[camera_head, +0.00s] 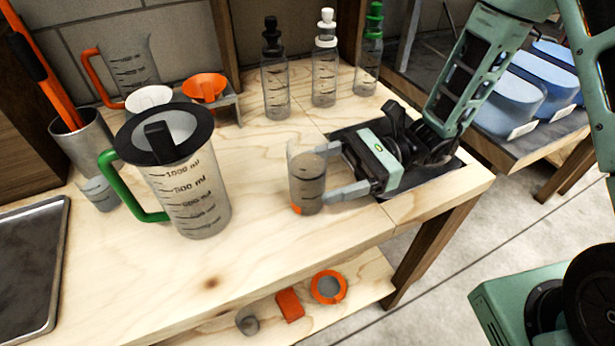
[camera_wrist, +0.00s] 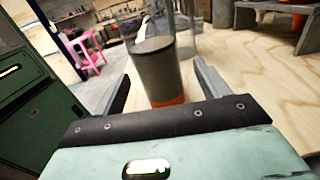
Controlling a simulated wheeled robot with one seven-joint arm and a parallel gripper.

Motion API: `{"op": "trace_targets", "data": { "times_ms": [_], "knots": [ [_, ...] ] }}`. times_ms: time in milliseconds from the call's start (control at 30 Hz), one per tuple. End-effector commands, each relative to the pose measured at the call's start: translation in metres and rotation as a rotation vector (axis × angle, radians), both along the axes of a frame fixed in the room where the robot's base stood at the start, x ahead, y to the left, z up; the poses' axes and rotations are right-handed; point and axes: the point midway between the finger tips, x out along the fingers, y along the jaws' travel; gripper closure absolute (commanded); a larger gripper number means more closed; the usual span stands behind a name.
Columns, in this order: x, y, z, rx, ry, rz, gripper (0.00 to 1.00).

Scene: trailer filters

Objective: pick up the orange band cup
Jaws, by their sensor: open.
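The orange band cup (camera_head: 308,178) is a grey cup with an orange band at its bottom. It stands upright on the wooden workbench, right of the large jug. My gripper (camera_head: 318,172) is open, with one finger on the far side of the cup and the other on the near side. In the wrist view the cup (camera_wrist: 157,70) stands between the fingertips of my gripper (camera_wrist: 160,80), its orange band low down and partly hidden by the gripper body. I cannot tell whether a finger touches it.
The large jug (camera_head: 190,195) with a green handle stands left of the cup. Several dropper bottles (camera_head: 324,75) stand behind it. Funnels (camera_head: 205,88) sit in a rack at the back left. A metal tray (camera_head: 30,265) lies far left. The bench top (camera_head: 260,240) in front is clear.

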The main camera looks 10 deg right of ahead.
Motion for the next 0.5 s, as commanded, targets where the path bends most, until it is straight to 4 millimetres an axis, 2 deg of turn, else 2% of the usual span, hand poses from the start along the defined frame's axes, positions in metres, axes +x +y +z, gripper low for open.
{"op": "trace_targets", "data": {
  "times_ms": [133,400,500],
  "knots": [
    [-0.004,0.011,0.0,0.0,0.0,0.003,0.26],
    [-0.013,0.047,-0.001,0.001,-0.001,0.004,0.26],
    [-0.014,0.052,0.0,0.001,-0.001,0.001,0.26]
  ]
}}
